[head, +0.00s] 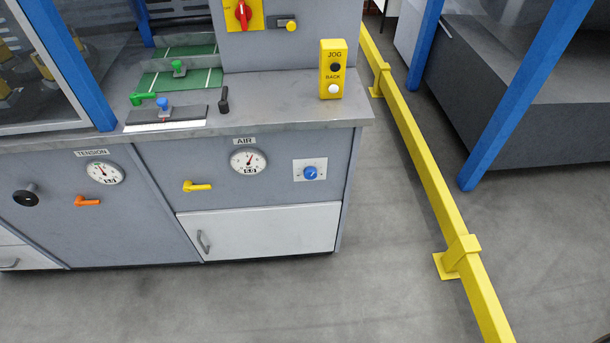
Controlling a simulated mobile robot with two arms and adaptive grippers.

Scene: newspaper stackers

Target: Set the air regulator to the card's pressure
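The air gauge (248,161) is a round white dial on the grey cabinet front, under a label reading AIR. Its needle points up and slightly right, and its small readout seems to show 5.0 or 6.0; I cannot tell which. A blue knob (310,173) on a white plate sits to the right of the gauge. A yellow lever handle (198,186) lies level at the gauge's lower left. I cannot make out a card with a pressure on it. Neither of my grippers is in the head view.
A tension gauge (105,172) with an orange lever (87,201) is further left. A yellow jog box (333,69) stands on the worktop (290,107). A white drawer (270,232) is below. A yellow rail (425,160) runs along the right; the floor in front is clear.

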